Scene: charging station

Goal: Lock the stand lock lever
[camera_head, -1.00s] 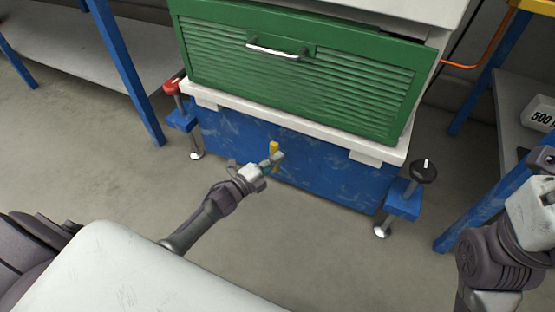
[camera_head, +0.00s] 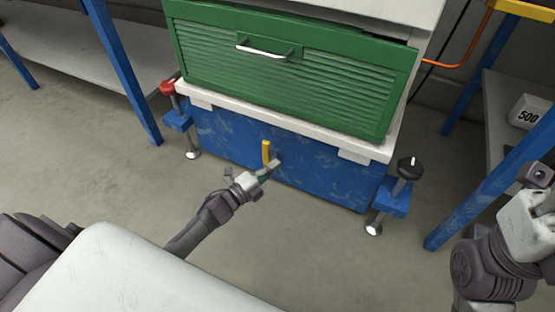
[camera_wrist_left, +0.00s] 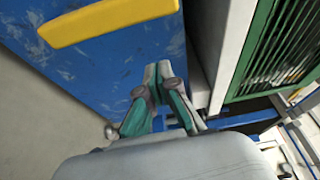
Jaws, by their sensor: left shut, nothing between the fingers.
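The yellow stand lock lever (camera_head: 266,152) stands upright on the front of the blue stand (camera_head: 310,178) in the head view. In the left wrist view the yellow lever (camera_wrist_left: 108,20) crosses the top left, apart from the fingers. My left gripper (camera_head: 274,164) is shut and empty, just right of and slightly below the lever. Its closed fingers (camera_wrist_left: 165,72) point at the blue face in the left wrist view; I cannot tell whether they touch it. My right arm (camera_head: 500,250) shows at the right edge, and its fingers are not visible.
A green shutter cabinet (camera_head: 290,80) with a metal handle (camera_head: 264,50) sits above the stand. A red knob (camera_head: 168,87) is at the left foot and a black knob (camera_head: 410,167) at the right foot. Blue-legged shelves flank both sides. The floor in front is clear.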

